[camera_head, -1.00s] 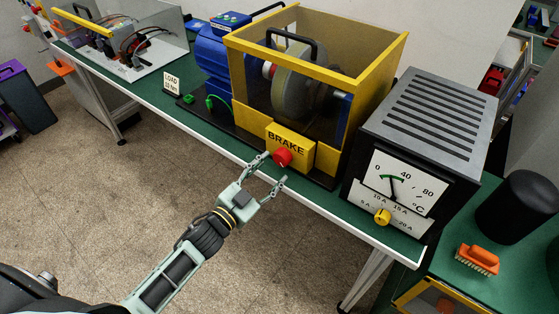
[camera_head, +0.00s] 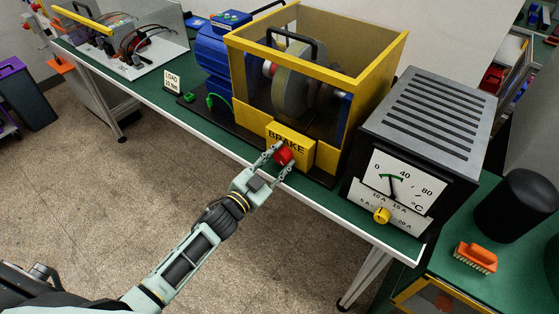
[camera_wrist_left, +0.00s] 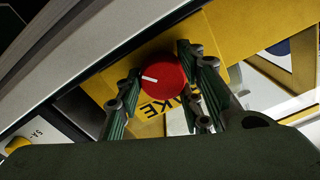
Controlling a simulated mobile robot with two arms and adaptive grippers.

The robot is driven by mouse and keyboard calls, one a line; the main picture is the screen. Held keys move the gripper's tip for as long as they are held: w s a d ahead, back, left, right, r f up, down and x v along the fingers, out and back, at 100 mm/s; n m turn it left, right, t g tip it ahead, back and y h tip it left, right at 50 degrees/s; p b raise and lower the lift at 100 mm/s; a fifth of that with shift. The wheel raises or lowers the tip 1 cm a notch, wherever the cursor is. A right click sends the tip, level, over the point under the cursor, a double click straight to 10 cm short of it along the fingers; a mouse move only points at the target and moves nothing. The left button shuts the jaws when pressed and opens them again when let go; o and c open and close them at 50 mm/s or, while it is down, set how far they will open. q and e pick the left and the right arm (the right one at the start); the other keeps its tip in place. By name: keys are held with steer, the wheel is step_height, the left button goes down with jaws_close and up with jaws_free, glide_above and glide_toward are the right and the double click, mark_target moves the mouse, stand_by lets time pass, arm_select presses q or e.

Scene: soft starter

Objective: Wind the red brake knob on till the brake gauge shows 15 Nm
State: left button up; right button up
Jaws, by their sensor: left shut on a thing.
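The red brake knob (camera_head: 284,155) sits on the front of the yellow box marked BRAKE (camera_head: 301,151). My left gripper (camera_head: 282,160) has its fingers on both sides of the knob and is shut on it. In the left wrist view the red knob (camera_wrist_left: 162,78) shows between the fingers, with a white pointer line on its face aimed left. A meter (camera_head: 400,183) with a scale of 0, 40, 80 and °C stands to the right. I cannot make out a gauge reading in Nm. My right gripper is not in view.
A card reading LOAD (camera_head: 172,81) stands left of the blue motor (camera_head: 212,66). A yellow-framed guard (camera_head: 337,55) rises above the brake box. A yellow selector knob (camera_head: 382,215) is under the meter. An orange brush (camera_head: 476,258) lies at the right. The floor in front is clear.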

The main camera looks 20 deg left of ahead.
arm_select(q)
steer(key=shift+s+d+f, duration=0.1)
steer(key=shift+c, duration=1.4)
steer(key=shift+n+p, duration=0.4)
steer(key=shift+n, duration=0.1)
steer(key=shift+c, duration=0.2)
steer(key=shift+d, duration=0.1)
steer(key=o, duration=1.1)
steer(key=shift+s+a, duration=0.2)
steer(key=shift+s, duration=0.1)
steer(key=v, duration=1.1)
steer(key=shift+s, duration=0.2)
